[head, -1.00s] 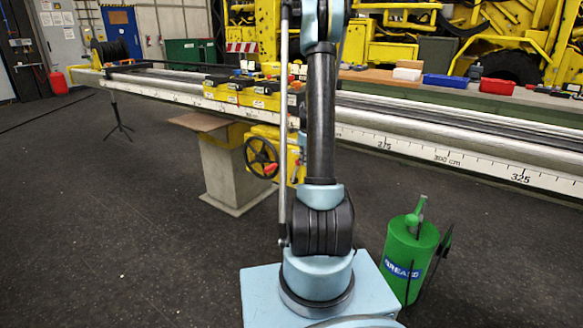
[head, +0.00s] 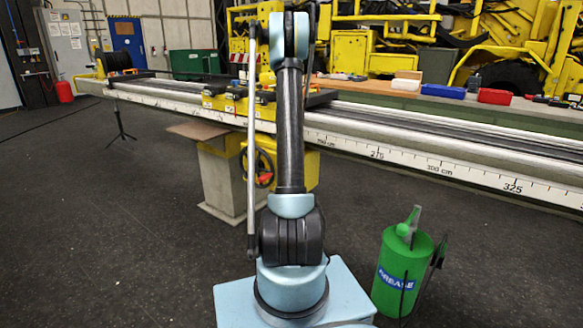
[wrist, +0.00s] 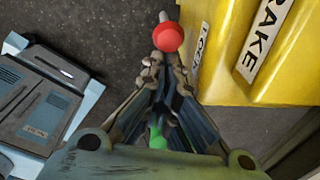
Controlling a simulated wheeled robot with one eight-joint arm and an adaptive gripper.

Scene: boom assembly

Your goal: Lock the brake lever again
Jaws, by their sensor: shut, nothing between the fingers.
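In the wrist view a red ball knob (wrist: 168,37) on a grey lever end stands just beyond my fingertips. My gripper (wrist: 157,72) is shut and empty. Its tips point at the knob from below in the picture and look close to it; whether they touch it I cannot tell. The yellow brake housing (wrist: 225,45) is at the right of the knob, with labels reading BRAKE (wrist: 268,35) and partly LOCK (wrist: 200,50). In the head view the yellow housing with a dark handwheel (head: 263,166) is partly behind my arm, and my gripper is hidden there.
A long rail with a centimetre scale (head: 440,168) crosses the head view. A concrete pillar (head: 222,180) stands under it. A green grease can (head: 403,270) stands on the floor at the right of my base.

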